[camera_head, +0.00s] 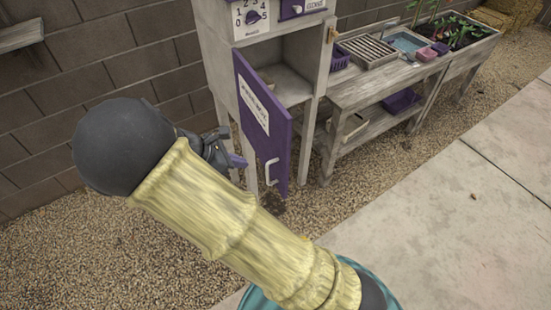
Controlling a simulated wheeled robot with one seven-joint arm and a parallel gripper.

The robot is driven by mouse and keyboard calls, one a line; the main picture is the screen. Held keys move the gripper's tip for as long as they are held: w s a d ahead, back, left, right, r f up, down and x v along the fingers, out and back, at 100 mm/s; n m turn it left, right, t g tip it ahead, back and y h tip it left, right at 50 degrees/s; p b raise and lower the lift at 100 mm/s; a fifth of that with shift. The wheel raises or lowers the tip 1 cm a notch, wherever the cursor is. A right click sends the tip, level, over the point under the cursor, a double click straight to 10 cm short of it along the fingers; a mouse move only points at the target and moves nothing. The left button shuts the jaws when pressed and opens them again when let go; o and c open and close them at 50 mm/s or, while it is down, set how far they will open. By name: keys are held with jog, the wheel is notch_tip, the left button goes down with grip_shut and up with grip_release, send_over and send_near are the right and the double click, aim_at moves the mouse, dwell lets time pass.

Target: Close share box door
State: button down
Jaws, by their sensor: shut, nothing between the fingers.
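The share box (295,88) is a grey wooden cabinet on legs with an open, empty-looking compartment. Its purple door (264,124) is hinged on the left and stands wide open toward me. The door carries a white label (253,104) and a white handle (271,172) near its lower free edge. My gripper (236,162) is shut and empty, just left of the door's lower part, on its outer side. My arm hides part of the gripper, and I cannot tell whether the fingertips touch the door.
A wooden work table (365,92) with a slatted rack and basin stands to the right of the box, with a planter (462,42) beyond it. A block wall (100,55) runs behind on the left. Gravel (365,165) and a concrete slab (450,215) in front are clear.

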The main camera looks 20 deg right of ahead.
jog(key=shift+s, duration=0.1)
jog(key=p, duration=0.5)
send_near(283, 166)
jog(key=x, duration=0.4)
jog(key=shift+s+d+f, duration=0.15)
jog(key=shift+s+f, duration=0.15)
jog(key=shift+w+d+f, duration=0.1)
jog(key=shift+d, duration=0.45)
jog(key=shift+f, duration=0.1)
jog(key=shift+w, duration=0.2)
